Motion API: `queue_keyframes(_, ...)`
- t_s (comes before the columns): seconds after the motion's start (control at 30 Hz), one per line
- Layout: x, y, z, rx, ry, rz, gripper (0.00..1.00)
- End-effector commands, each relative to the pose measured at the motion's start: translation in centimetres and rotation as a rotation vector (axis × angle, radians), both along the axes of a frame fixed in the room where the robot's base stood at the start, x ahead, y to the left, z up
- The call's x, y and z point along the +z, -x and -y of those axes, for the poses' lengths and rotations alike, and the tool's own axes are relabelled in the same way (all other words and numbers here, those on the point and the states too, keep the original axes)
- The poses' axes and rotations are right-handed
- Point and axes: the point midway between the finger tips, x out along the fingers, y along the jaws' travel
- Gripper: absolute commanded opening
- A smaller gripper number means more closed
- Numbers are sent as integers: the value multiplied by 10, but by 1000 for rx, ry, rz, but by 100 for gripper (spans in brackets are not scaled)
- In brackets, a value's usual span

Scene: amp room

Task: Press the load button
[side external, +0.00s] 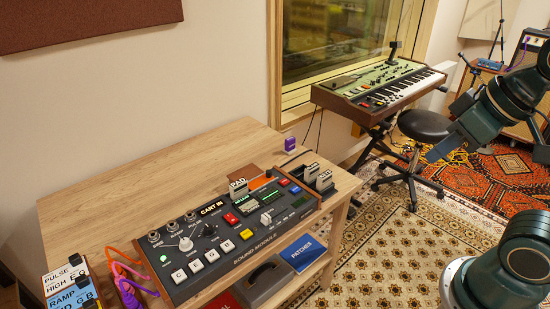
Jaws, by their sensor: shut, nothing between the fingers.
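The sound module (237,262), a dark panel with wooden ends, sits on the wooden table. I cannot read which button is marked load. A cartridge labelled "PAD" (238,185) stands at the module's back edge. My gripper (437,153) is at the right, shut and empty, well away from the module and above the floor.
Orange and purple cables (128,272) and labelled boxes (72,289) stand left of the module. More cartridges (319,178) are in a holder at its right. A small purple block (290,143) is behind it. The table's back left (150,175) is clear. A keyboard (385,85) and stool (424,126) stand beyond.

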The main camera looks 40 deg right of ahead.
Motion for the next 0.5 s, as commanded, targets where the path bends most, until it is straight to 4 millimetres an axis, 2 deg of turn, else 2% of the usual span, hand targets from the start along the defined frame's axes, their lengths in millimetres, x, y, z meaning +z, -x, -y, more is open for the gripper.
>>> queue_keyframes(0.27, 1, -17, 0, -17, -11, 8, 0)
queue_keyframes(0.5, -1, -53, 0, -53, -39, 30, 0)
